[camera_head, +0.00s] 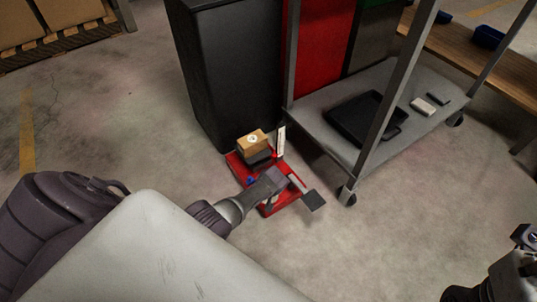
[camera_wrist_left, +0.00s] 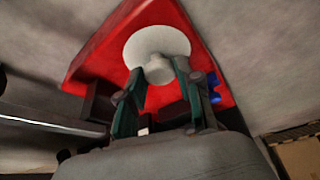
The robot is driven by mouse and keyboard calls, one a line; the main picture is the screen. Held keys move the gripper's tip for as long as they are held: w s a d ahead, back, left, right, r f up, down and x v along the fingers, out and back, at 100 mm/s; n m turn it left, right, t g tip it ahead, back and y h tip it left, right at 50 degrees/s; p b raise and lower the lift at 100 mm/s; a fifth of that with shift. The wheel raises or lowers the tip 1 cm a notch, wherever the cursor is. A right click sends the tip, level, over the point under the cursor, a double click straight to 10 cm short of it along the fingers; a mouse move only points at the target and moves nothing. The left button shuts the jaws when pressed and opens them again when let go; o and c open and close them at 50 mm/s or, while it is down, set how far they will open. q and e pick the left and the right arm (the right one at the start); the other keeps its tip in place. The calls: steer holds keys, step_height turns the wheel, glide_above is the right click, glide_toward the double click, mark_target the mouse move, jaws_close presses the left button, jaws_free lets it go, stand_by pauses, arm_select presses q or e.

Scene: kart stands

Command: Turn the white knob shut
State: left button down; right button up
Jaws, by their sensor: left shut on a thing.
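The white knob (camera_wrist_left: 157,46) shows in the left wrist view as a round disc with a short stub in its middle, on the red stand (camera_wrist_left: 95,57). My left gripper (camera_wrist_left: 160,70) is shut on the knob's stub, with one finger on each side. In the head view my left gripper (camera_head: 280,181) reaches down over the red stand (camera_head: 236,166) on the floor. The knob is hidden there behind the gripper. My right gripper (camera_head: 480,292) shows only in part at the lower right corner, and its fingers cannot be made out.
A cardboard box (camera_head: 252,140) sits on the stand's rear, beside an upright white piece (camera_head: 280,142). A dark cabinet (camera_head: 232,75) stands behind. A grey cart (camera_head: 312,118) with a black tray (camera_head: 366,118) is at the right. The floor left of the stand is clear.

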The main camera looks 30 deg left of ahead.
arm_select(q)
steer(key=c, duration=0.8)
jaws_free()
steer(key=shift+o, duration=0.2)
steer(key=shift+r, duration=0.1)
steer(key=v, duration=1.1)
steer(key=shift+d+r, duration=0.15)
steer(key=shift+r, duration=0.2)
